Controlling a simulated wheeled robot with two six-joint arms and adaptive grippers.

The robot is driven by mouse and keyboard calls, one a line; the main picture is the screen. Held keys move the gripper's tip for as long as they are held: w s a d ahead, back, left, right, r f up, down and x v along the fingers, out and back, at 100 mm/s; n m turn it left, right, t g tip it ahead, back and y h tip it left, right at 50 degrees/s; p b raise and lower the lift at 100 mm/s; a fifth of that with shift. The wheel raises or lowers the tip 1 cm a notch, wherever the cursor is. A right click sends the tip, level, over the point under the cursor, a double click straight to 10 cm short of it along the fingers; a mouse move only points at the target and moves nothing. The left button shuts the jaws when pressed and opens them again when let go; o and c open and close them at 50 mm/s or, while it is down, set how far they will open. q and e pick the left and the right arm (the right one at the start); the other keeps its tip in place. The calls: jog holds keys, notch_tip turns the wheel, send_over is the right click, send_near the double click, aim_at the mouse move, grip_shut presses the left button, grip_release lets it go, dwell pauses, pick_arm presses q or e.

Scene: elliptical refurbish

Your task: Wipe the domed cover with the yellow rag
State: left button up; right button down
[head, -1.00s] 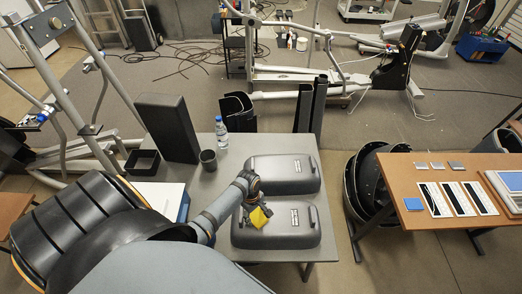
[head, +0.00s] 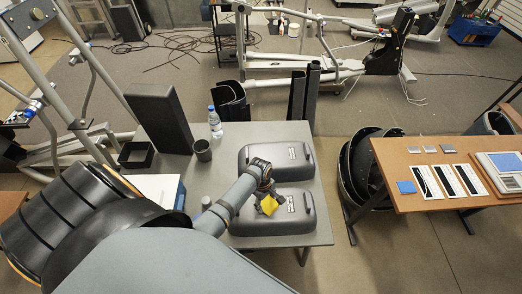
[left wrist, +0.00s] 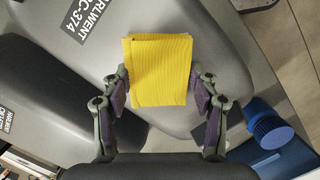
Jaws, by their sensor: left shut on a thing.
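Two dark grey domed covers lie side by side on a grey table (head: 318,236). The far cover (head: 258,155) is free; the near cover (head: 250,226) has my left gripper (head: 267,203) over it. The left gripper is shut on the yellow rag (head: 270,206), left of the near cover's label. In the left wrist view, the folded rag (left wrist: 160,70) sits between both fingers, against the cover's smooth grey surface (left wrist: 205,35). Whether it touches that surface is hard to tell. My right gripper is not in view.
A tall dark box (head: 160,118), an open black tray (head: 137,154), a dark cup (head: 203,150) and a water bottle (head: 215,122) stand at the table's back left. A wooden table (head: 440,191) with flat parts stands to the right, across a gap.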

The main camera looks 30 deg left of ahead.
aim_at(288, 205)
pick_arm(q)
jog(key=shift+w+d+f, duration=0.1)
jog(key=shift+w+d, duration=0.35)
jog(key=shift+d, duration=0.3)
jog(key=shift+w+d+r, duration=0.1)
jog(key=shift+w+d, duration=0.4)
jog(key=shift+d, duration=0.2)
jog(key=shift+w+d+f, duration=0.1)
jog(key=shift+w+d, duration=0.35)
jog(key=shift+d, duration=0.3)
jog(key=shift+w+d, duration=0.5)
jog(key=shift+d, duration=0.2)
jog(key=shift+w+d, duration=0.5)
jog(key=shift+d, duration=0.15)
jog(key=shift+a+r, duration=0.1)
jog(key=shift+r, duration=3.05)
jog(key=shift+r, duration=1.5)
